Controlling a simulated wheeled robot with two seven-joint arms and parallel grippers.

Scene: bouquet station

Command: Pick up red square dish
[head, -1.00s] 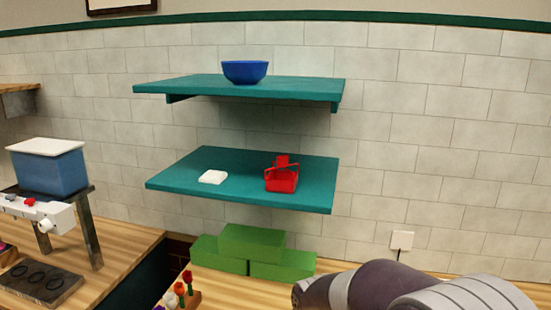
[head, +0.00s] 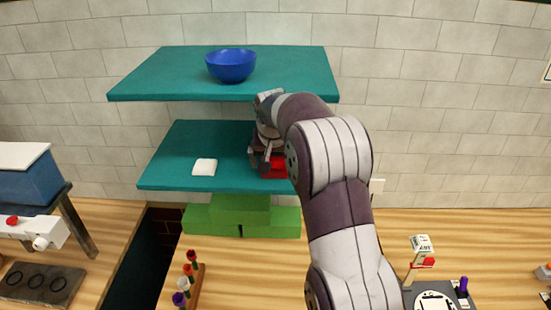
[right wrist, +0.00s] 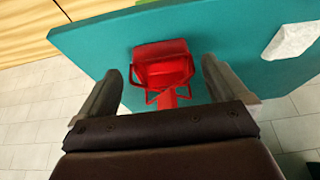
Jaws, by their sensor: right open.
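The red square dish (head: 279,171) sits on the lower teal shelf (head: 225,182), near its right end, partly hidden behind my right gripper and arm. In the right wrist view the dish (right wrist: 163,52) shows as a red square body with thin red loops and a small red part below it. My right gripper (head: 262,164) is at the dish, under the upper shelf. In the right wrist view its two fingers (right wrist: 163,80) are spread, one to each side of the dish, with gaps between. My left gripper is not in view.
A white square item (head: 205,167) lies on the lower shelf, left of the dish. The upper teal shelf (head: 150,85) holds a blue bowl (head: 231,66), close above my right wrist. Green blocks (head: 240,211) stand on the counter below.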

